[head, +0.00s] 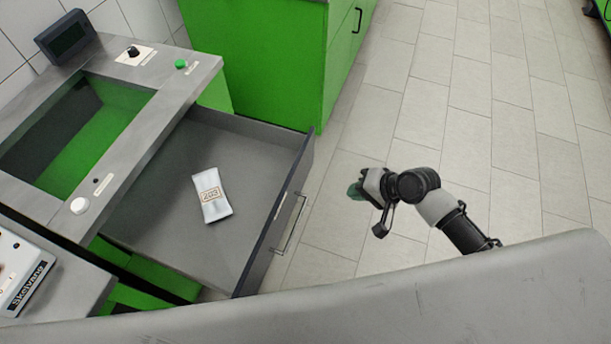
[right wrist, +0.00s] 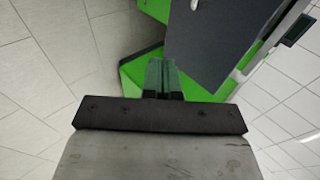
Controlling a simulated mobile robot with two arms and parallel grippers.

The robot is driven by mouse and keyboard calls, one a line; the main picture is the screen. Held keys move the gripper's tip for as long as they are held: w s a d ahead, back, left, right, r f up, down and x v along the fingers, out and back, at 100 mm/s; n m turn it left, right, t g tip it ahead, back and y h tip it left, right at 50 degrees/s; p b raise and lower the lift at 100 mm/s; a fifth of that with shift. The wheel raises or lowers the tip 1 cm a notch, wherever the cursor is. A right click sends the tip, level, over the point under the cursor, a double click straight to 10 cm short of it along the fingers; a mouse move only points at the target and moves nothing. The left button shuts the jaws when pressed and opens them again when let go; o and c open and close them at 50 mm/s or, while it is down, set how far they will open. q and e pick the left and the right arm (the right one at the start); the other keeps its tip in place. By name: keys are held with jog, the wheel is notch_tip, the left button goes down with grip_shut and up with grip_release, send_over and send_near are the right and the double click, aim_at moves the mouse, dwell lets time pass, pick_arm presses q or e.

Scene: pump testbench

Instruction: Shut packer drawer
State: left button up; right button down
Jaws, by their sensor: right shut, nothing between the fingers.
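The packer drawer (head: 262,215) is pulled out from under the grey-topped green packer bench (head: 178,100). A white packet marked 203 (head: 211,195) lies inside on the drawer floor. A bar handle (head: 291,224) is on the drawer's front. My right gripper (head: 355,190) is to the right of the drawer front, apart from it, over the floor. Its green fingers (right wrist: 163,75) are shut and empty. In the right wrist view a dark grey panel (right wrist: 215,45) with a small light handle is ahead and to the right of the fingertips. My left gripper is not in view.
A green cabinet (head: 270,60) with a dark handle stands behind the drawer. The bench carries a dark display (head: 66,35), a black knob and a green button. A white device (head: 20,272) is at the lower left. The tiled floor right of the drawer is clear.

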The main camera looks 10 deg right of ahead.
notch_tip(320, 180, up, 4)
jog(key=a+y, duration=0.1)
jog(key=a, duration=0.1)
send_near(297, 186)
jog(key=x, duration=0.5)
jog(key=shift+f+p, duration=0.35)
jog(key=shift+p, duration=0.05)
jog(key=shift+w+a, duration=0.25)
jog(key=shift+a, duration=0.35)
